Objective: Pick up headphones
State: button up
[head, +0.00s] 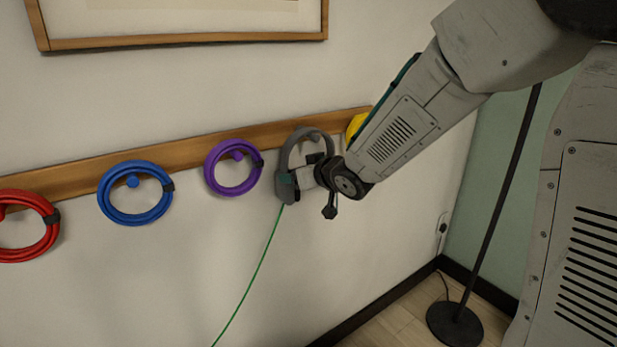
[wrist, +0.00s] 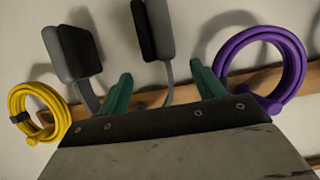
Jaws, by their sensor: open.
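The grey headphones (head: 289,153) hang on the wooden wall rail, between the purple and yellow coils. In the wrist view their dark ear cups show as a left cup (wrist: 78,52) and a right cup (wrist: 153,30). My gripper (head: 302,178) is right at the headphones in the head view and hides part of them. In the wrist view my gripper (wrist: 161,76) has its green fingers spread apart. The right cup's stem appears between the fingers, and the left cup's stem appears outside the left finger. I cannot tell whether they touch.
On the rail (head: 190,152) hang a purple coil (head: 212,180), a blue coil (head: 112,203), a red coil (head: 22,252) and a partly hidden yellow coil (head: 355,124). A thin green line (head: 253,275) runs down from the headphones. A black stand (head: 455,326) is at right.

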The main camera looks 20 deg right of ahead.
aim_at(287, 172)
jog(key=x, duration=0.6)
jog(key=shift+w+a, duration=0.25)
jog(key=shift+w, duration=0.15)
jog(key=shift+r, duration=0.1)
jog(key=c, duration=1.2)
